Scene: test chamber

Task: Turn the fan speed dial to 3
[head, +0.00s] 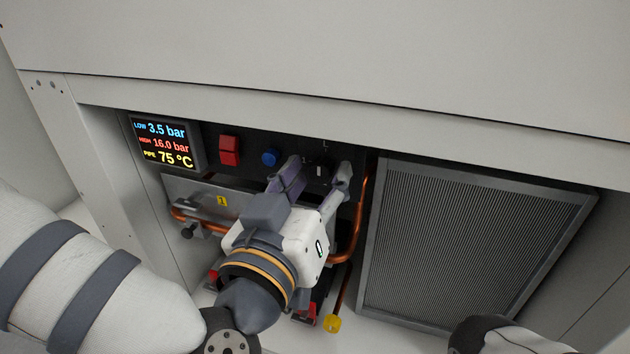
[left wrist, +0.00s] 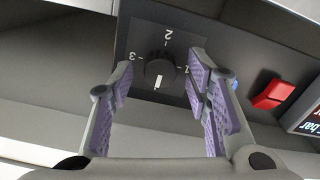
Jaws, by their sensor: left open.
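The fan speed dial is a round black knob (head: 319,170) with a white pointer line, on the dark control panel. In the left wrist view the dial (left wrist: 159,68) has marks 3 at its left, 2 above and 1 at its right. The white line is at the knob's lower edge, pointing away from the 2. My left gripper (head: 317,174) is open, one finger on each side of the dial. In the left wrist view its purple-padded fingers (left wrist: 160,82) flank the knob, with apparent gaps. My right gripper is not visible.
A red rocker switch (head: 229,150) and a blue button (head: 270,157) sit left of the dial. A display (head: 163,144) reads 3.5 bar, 16.0 bar and 75 °C. Copper pipes (head: 352,240) run below. A finned grille (head: 460,240) stands at the right.

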